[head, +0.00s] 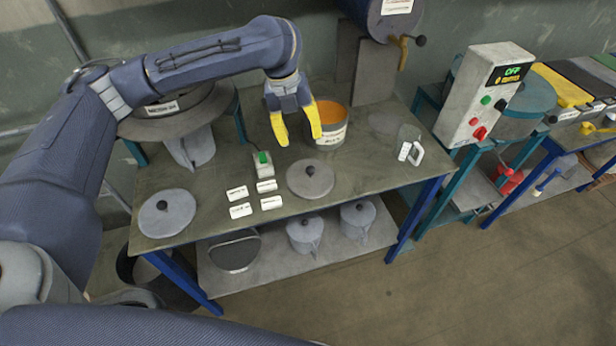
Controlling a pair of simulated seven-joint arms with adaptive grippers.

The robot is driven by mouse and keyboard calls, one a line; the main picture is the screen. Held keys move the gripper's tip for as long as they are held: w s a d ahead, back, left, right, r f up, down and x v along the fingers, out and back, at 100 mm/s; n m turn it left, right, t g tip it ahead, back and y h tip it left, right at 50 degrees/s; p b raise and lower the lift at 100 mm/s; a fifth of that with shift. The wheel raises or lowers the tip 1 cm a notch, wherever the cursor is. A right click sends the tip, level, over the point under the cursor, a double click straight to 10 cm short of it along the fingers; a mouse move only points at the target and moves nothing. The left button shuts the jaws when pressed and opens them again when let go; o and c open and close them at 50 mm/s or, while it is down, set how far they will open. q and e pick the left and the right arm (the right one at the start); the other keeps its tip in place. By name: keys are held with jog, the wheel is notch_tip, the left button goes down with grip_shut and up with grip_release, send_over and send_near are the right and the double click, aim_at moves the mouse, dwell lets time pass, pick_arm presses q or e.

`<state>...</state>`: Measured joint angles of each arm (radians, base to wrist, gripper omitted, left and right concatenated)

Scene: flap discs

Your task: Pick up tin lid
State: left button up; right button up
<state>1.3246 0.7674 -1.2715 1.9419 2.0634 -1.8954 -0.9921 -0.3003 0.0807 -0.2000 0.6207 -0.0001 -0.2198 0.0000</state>
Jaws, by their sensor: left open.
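Two round grey lids with dark knobs lie flat on the table. One lid (322,187) is near the table's middle, and the other lid (180,222) is at the left front corner. I cannot tell from looks alone which is the tin lid. An open tin (333,138) with a label and orange contents stands behind the middle lid. My left gripper (298,139) has yellow fingers, spread apart and empty, pointing down. It is above the table, behind the middle lid and just left of the tin. My right gripper is not in view.
A small box with a green button (262,166) and several white label cards (240,211) lie between the lids. White tags (409,152) lie at the right. Two lidded pots (304,237) stand on the lower shelf. A control box (483,95) stands beyond the table's right end.

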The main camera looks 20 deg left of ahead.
pick_arm(q)
send_over(310, 167)
jog(key=f, duration=0.5)
jog(key=s+f, duration=0.1)
jog(key=f, duration=0.2)
jog(key=shift+a+f, duration=0.3)
jog(key=shift+f, duration=0.05)
jog(key=shift+w+d+f, duration=0.15)
jog(key=shift+f, duration=0.95)
jog(key=shift+w+d+f, duration=0.1)
jog(key=shift+w+f, duration=0.05)
jog(key=shift+f, duration=0.95)
jog(key=shift+w+d+f, duration=0.15)
jog(key=shift+f, duration=0.95)
grip_shut()
